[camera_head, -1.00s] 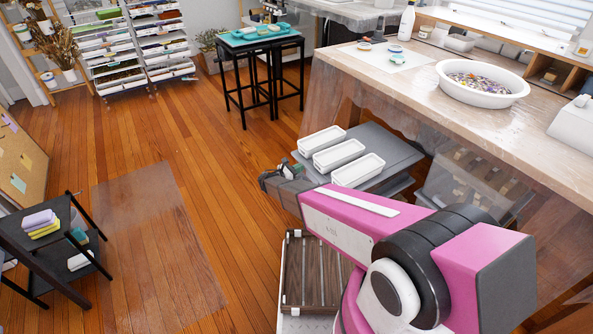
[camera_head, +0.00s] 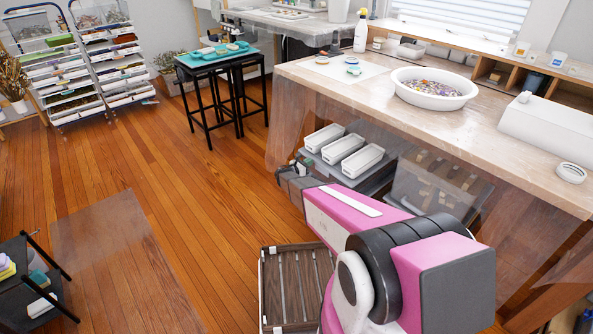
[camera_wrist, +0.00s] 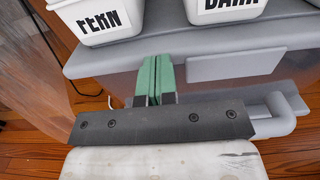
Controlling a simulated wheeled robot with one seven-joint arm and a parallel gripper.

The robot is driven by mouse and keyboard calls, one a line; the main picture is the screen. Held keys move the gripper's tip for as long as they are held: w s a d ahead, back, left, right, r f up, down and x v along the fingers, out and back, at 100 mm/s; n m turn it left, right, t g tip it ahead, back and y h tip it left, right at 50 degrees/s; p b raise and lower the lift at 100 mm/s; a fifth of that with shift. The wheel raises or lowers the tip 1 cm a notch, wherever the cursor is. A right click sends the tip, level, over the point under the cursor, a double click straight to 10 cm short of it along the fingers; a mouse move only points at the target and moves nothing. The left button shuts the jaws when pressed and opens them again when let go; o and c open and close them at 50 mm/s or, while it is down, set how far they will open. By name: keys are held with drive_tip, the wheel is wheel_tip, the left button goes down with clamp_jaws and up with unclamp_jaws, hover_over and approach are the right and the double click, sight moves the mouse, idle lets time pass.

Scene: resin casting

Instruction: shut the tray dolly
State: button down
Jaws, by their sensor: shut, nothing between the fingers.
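The tray dolly (camera_head: 380,186) is grey and low, with its top partly under the wooden worktable in the head view. White bins (camera_head: 344,147) stand in a row on it. In the wrist view its grey front (camera_wrist: 235,66) shows a blank label plate and a bent grey handle (camera_wrist: 285,115) at the right. My gripper (camera_wrist: 153,70) has its green fingertips together and empty, at the dolly's front edge left of the plate; whether they touch it I cannot tell. In the head view my arm hides part of the dolly, and the fingertips are hard to make out.
The worktable (camera_head: 420,112) overhangs the dolly, with a clear plastic box (camera_head: 436,186) beneath it to the right. A slatted wooden tray (camera_head: 293,284) lies low beside my arm. A black cart (camera_head: 38,285) stands at left. The floor (camera_head: 180,210) between is open.

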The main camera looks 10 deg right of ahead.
sight(319, 155)
drive_tip(key=x, duration=2.1)
drive_tip(key=shift+w, duration=0.1)
drive_tip(key=shift+a, duration=0.15)
drive_tip(key=v, duration=1.3)
drive_tip(key=shift+s+a, duration=0.2)
drive_tip(key=shift+s, duration=0.15)
drive_tip(key=s+d+r+m+g, duration=0.1)
drive_tip(key=s+r+m, duration=0.1)
drive_tip(key=s, duration=0.2)
drive_tip(key=s+d+r+m+g+y, duration=0.1)
drive_tip(key=s+m+g, duration=0.1)
drive_tip(key=s+m, duration=0.1)
drive_tip(key=s+d+r+m+g, duration=0.1)
drive_tip(key=s+r+m, duration=0.1)
drive_tip(key=s, duration=0.2)
drive_tip(key=shift+s+d+r+m+g+y, duration=0.1)
drive_tip(key=shift+s+r+m+g+y, duration=0.2)
drive_tip(key=shift+g, duration=0.1)
drive_tip(key=s+a+r+m+g+y, duration=0.1)
drive_tip(key=s+a+r+m+y, duration=0.2)
drive_tip(key=s, duration=0.7)
drive_tip(key=s+a+r+m+g+y, duration=0.2)
drive_tip(key=s+r+m+y, duration=0.3)
drive_tip(key=s+m, duration=0.3)
drive_tip(key=s+a+r+m+g+y, duration=0.2)
drive_tip(key=s+a+r+m+y, duration=0.3)
drive_tip(key=s, duration=0.8)
drive_tip(key=shift+m, duration=0.6)
drive_tip(key=shift+a, duration=0.15)
